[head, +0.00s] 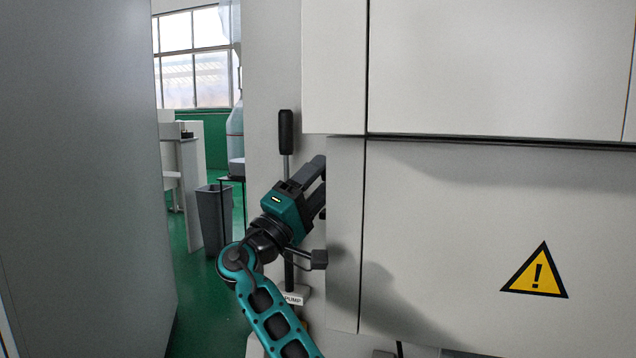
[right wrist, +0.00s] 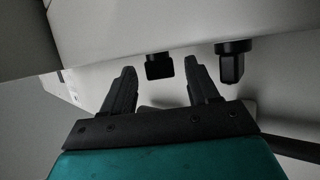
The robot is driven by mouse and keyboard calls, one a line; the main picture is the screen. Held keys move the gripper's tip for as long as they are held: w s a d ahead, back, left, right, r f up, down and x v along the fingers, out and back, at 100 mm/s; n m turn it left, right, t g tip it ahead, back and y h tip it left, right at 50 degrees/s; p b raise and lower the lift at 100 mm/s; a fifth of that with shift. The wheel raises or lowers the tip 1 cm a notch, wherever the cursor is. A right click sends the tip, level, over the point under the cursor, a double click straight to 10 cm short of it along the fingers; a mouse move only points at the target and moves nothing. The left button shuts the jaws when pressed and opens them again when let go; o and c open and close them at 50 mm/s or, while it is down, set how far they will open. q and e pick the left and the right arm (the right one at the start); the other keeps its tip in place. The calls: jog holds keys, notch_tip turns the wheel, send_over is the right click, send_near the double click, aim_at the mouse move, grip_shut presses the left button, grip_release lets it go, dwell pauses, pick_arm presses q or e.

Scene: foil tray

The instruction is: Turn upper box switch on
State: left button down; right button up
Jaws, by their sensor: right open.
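The grey box (head: 470,230) with a yellow warning triangle fills the right of the head view, below another grey box (head: 500,60). In the right wrist view two black switch knobs show on a pale face: one knob (right wrist: 159,66) lies just beyond and between my fingertips, the other knob (right wrist: 231,62) is to the right, outside the fingers. I cannot tell which is the upper switch. My right gripper (right wrist: 163,75) is open, apart from both knobs. In the head view the right gripper (head: 318,188) is at the lower box's left side, which hides the knobs. My left gripper is not in view.
A lever with a black handle (head: 286,132) stands upright right behind my gripper, above a PUMP label (head: 294,299). A tall grey panel (head: 75,180) fills the left. Between them is green floor with a grey bin (head: 213,218).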

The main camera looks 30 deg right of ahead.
jog(key=v, duration=1.3)
jog(key=shift+r, duration=0.1)
